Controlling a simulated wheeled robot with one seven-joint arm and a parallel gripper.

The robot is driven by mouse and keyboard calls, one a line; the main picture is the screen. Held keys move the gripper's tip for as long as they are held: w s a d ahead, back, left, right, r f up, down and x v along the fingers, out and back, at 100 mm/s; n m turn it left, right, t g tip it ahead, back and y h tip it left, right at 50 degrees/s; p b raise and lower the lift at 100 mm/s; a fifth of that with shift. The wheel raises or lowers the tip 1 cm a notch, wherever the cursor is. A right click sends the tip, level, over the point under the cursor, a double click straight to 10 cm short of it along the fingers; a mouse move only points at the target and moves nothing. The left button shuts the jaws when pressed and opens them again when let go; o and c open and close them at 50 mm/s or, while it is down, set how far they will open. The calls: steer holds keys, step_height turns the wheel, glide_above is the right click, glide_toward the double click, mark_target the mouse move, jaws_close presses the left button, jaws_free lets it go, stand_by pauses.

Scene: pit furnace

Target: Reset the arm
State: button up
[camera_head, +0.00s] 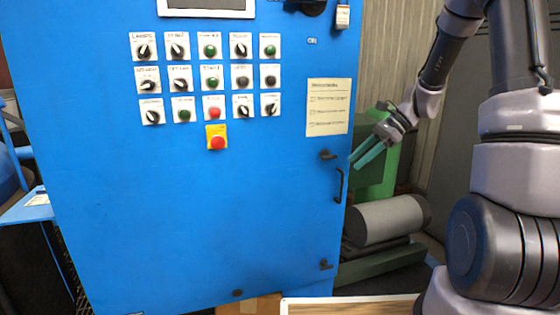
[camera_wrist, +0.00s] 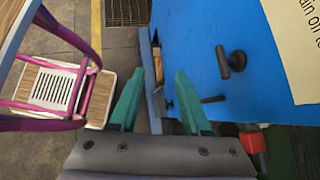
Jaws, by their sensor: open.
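My gripper (camera_head: 367,154) is at the right edge of the blue control cabinet (camera_head: 180,225), beside its upper latch (camera_head: 328,155) and just above the door handle (camera_head: 340,185). In the wrist view, my gripper (camera_wrist: 160,100) is open, with the edge of the blue cabinet (camera_wrist: 205,50) showing between and beyond the fingers. A black latch knob (camera_wrist: 232,62) stands out to the right of the fingers. I cannot tell whether a finger touches the cabinet. My arm reaches in from the right.
The cabinet front carries rows of knobs and buttons, a red emergency button (camera_head: 217,142) and a paper notice (camera_head: 328,107). A green machine (camera_head: 378,180) and a grey cylinder (camera_head: 390,220) stand behind.

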steer(key=s+d+r+n+t+h, duration=0.2)
steer(key=s+r+n+t+h, duration=0.5)
steer(key=s+r+n, duration=0.5)
steer(key=s+r, duration=0.6)
steer(key=s, duration=0.2)
steer(key=shift+s, duration=0.2)
steer(key=shift+r, duration=0.1)
steer(key=shift+c, duration=0.2)
